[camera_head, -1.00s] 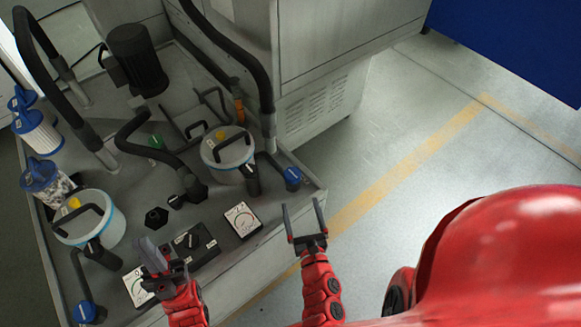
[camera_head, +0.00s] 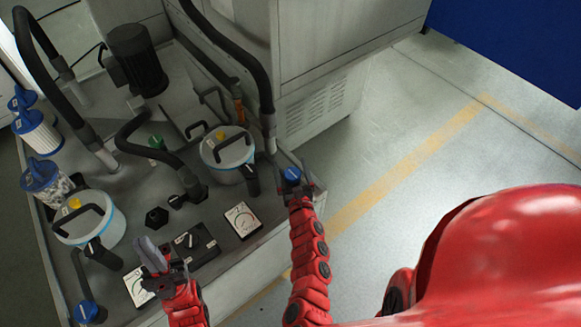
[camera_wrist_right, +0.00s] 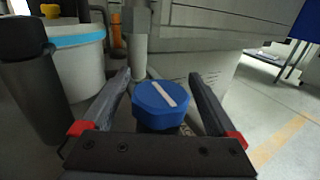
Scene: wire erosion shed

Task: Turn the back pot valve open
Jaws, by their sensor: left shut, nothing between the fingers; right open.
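A blue valve knob (camera_head: 292,174) sits at the right corner of the machine's deck, beside the farther pot (camera_head: 228,150). In the right wrist view this blue knob (camera_wrist_right: 162,104) has a white bar slanting across its top. My right gripper (camera_head: 299,186) is open, with its fingers on either side of the knob; it also shows in the right wrist view (camera_wrist_right: 165,100). I cannot tell whether the fingers touch it. My left gripper (camera_head: 153,254) is shut and empty above the near edge of the deck. Another blue knob (camera_head: 86,311) stands by the nearer pot (camera_head: 91,219).
Black hoses (camera_head: 142,135) and a motor (camera_head: 137,60) stand behind. In the right wrist view, a dark cylinder (camera_wrist_right: 33,95) rises left of the gripper. Floor right of the deck is clear.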

